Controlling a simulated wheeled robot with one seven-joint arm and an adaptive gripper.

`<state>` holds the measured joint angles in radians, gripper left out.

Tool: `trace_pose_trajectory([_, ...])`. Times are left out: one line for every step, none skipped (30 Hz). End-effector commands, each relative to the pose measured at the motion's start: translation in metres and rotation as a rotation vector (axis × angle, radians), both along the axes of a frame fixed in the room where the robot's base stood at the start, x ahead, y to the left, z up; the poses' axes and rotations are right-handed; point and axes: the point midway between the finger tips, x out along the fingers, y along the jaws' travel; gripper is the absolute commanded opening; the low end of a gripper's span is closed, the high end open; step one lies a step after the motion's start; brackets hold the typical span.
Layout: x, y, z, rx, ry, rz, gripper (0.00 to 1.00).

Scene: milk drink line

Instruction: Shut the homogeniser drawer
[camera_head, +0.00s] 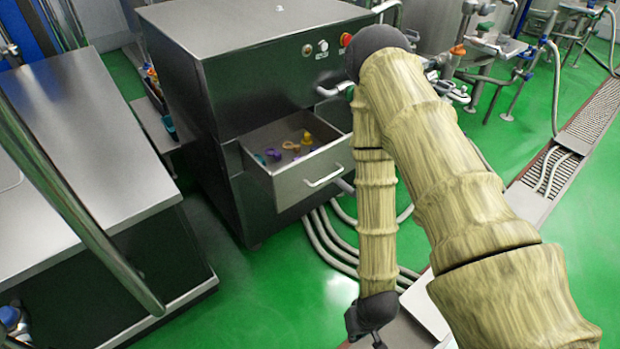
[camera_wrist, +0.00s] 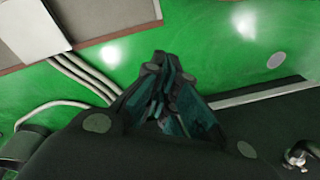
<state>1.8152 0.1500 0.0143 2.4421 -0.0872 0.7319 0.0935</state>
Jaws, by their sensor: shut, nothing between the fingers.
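The homogeniser (camera_head: 250,62) is a large dark steel cabinet at the centre of the head view. Its drawer (camera_head: 314,178) is pulled out towards me, with a bar handle (camera_head: 325,176) on its front. Several small coloured items lie in the drawer, among them a yellow one (camera_head: 307,139). My gripper (camera_head: 378,338) hangs low at the bottom edge of the head view, in front of and below the drawer, apart from it. In the wrist view, its dark fingers (camera_wrist: 162,80) are together and empty over the green floor.
A steel counter (camera_head: 80,150) stands to the left. Several grey hoses (camera_head: 335,243) run along the floor below the drawer. Tanks and pipework (camera_head: 480,40) stand at the back right, near a floor drain (camera_head: 590,115). Green floor is clear at the lower left of centre.

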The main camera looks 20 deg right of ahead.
Motion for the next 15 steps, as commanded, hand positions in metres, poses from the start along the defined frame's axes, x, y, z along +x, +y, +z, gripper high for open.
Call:
trace_pose_trajectory([0.018,0.001,-0.01,0.032,-0.038,-0.04,0.0])
trace_pose_trajectory([0.028,0.002,-0.011,0.052,-0.059,-0.064,0.0])
trace_pose_trajectory([0.041,0.004,-0.011,0.079,-0.088,-0.094,0.0])
trace_pose_trajectory([0.051,0.005,-0.011,0.1,-0.11,-0.117,0.0])
trace_pose_trajectory([0.061,0.005,-0.011,0.12,-0.132,-0.141,0.0])
trace_pose_trajectory([0.073,0.005,-0.01,0.148,-0.159,-0.171,0.0])
trace_pose_trajectory([0.083,0.006,-0.01,0.171,-0.18,-0.194,0.0])
trace_pose_trajectory([0.092,0.006,-0.008,0.192,-0.201,-0.216,0.0])
trace_pose_trajectory([0.104,0.006,-0.007,0.223,-0.231,-0.246,0.0])
trace_pose_trajectory([0.114,0.005,-0.005,0.246,-0.252,-0.27,0.0])
trace_pose_trajectory([0.122,0.005,-0.003,0.269,-0.273,-0.289,0.0])
trace_pose_trajectory([0.134,0.005,0.0,0.301,-0.301,-0.318,0.0])
trace_pose_trajectory([0.143,0.004,0.002,0.325,-0.322,-0.342,0.0])
trace_pose_trajectory([0.151,0.003,0.005,0.349,-0.344,-0.36,0.0])
trace_pose_trajectory([0.162,0.001,0.009,0.382,-0.372,-0.389,0.0])
